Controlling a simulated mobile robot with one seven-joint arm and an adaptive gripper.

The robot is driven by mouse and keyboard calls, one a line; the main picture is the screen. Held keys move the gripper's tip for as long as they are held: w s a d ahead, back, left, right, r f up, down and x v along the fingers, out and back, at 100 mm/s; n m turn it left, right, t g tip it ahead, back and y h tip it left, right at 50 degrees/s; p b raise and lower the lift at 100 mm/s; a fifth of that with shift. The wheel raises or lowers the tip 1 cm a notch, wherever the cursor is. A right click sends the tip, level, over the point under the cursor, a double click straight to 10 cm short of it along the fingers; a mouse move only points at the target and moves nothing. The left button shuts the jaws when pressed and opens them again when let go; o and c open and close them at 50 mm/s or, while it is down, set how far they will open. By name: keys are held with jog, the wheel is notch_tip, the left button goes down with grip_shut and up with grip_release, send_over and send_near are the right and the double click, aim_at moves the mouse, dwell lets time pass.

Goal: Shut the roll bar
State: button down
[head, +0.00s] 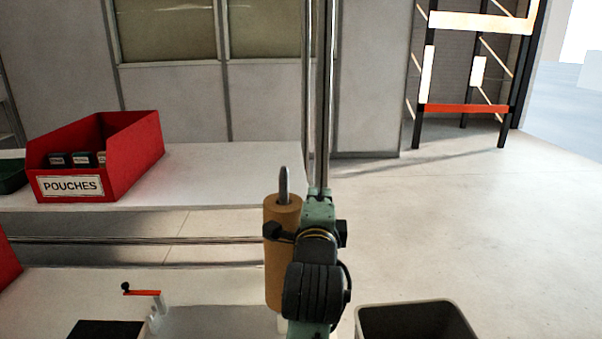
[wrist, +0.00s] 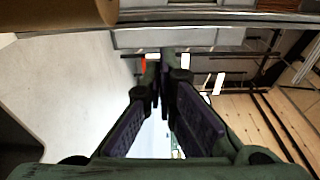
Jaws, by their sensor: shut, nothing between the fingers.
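A brown roll (head: 280,262) stands upright with a grey metal pin (head: 284,185) out of its top. Bright upright metal bars (head: 320,90) rise just behind my gripper; I cannot tell for sure which of them is the roll bar. My gripper (head: 318,195) is to the right of the roll's top and overlaps the foot of these bars in the picture. Contact cannot be told. In the wrist view my gripper (wrist: 162,58) has its fingertips together, with nothing between. The roll (wrist: 55,15) and a metal bar (wrist: 215,17) cross the top of that view.
A red box marked POUCHES (head: 135,155) sits on the white bench (head: 210,165) at left. A red-handled crank (head: 145,293) and a dark block (head: 105,330) are at the lower left. A dark bin (head: 415,320) is at lower right. Open floor (head: 460,210) and a rack (head: 465,108) lie beyond.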

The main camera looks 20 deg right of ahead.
jog(key=w+a+p, duration=0.1)
jog(key=w+p, duration=0.1)
jog(key=w, duration=0.4)
jog(key=shift+a, duration=0.25)
jog(key=shift+w, duration=0.1)
